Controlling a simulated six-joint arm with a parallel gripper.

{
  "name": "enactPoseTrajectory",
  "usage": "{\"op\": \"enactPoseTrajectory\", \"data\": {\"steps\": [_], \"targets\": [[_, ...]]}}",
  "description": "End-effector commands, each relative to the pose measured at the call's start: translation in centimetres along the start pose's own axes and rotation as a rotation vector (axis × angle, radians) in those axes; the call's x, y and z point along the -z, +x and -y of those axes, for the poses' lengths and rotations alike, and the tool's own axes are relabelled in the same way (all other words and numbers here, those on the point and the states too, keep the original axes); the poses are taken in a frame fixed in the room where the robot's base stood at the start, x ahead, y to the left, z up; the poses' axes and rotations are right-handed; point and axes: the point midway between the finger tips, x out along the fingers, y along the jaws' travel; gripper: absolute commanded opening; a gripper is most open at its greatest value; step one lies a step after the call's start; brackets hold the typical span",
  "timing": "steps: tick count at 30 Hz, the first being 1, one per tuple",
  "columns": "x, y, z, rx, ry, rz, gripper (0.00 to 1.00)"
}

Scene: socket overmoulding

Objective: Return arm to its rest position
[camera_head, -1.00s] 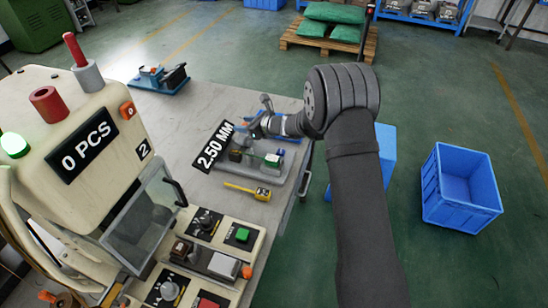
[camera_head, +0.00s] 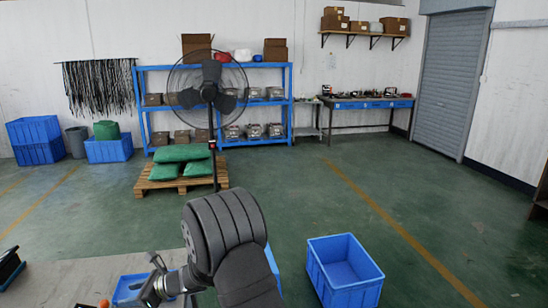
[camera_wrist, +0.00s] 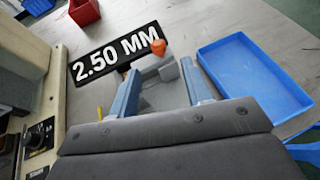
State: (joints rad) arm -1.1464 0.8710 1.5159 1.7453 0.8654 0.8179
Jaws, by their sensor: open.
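My gripper (camera_wrist: 162,88) shows in the wrist view with its two blue-grey fingers apart and nothing held between them. An orange-tipped part (camera_wrist: 159,47) and a black label reading "2.50 MM" (camera_wrist: 117,54) show beyond the fingers, over the grey worktable (camera_wrist: 226,24). In the head view my gripper (camera_head: 152,284) is small at the lower left, above the table's edge. My dark arm stands in the lower middle of that view and hides part of the table.
In the wrist view a blue tray (camera_wrist: 257,76) lies right of the fingers, a beige machine (camera_wrist: 22,100) stands left, and a red bin (camera_wrist: 84,11) is at the top. In the head view a blue crate (camera_head: 345,272) sits on open green floor, with a fan (camera_head: 208,90) behind.

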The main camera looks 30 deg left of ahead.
Motion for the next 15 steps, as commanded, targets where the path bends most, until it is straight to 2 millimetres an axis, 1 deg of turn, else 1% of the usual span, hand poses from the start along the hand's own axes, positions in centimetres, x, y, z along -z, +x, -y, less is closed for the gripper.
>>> {"op": "enactPoseTrajectory", "data": {"steps": [1,6,10,15], "targets": [[-0.1,-1.1,0.1,0.003,0.000,0.000,0.45],[-0.1,-4.0,0.1,0.004,0.000,0.001,0.45],[-0.1,-5.3,0.1,0.002,-0.001,0.000,0.45],[0.0,-6.1,0.0,0.001,0.000,0.000,0.45]]}}
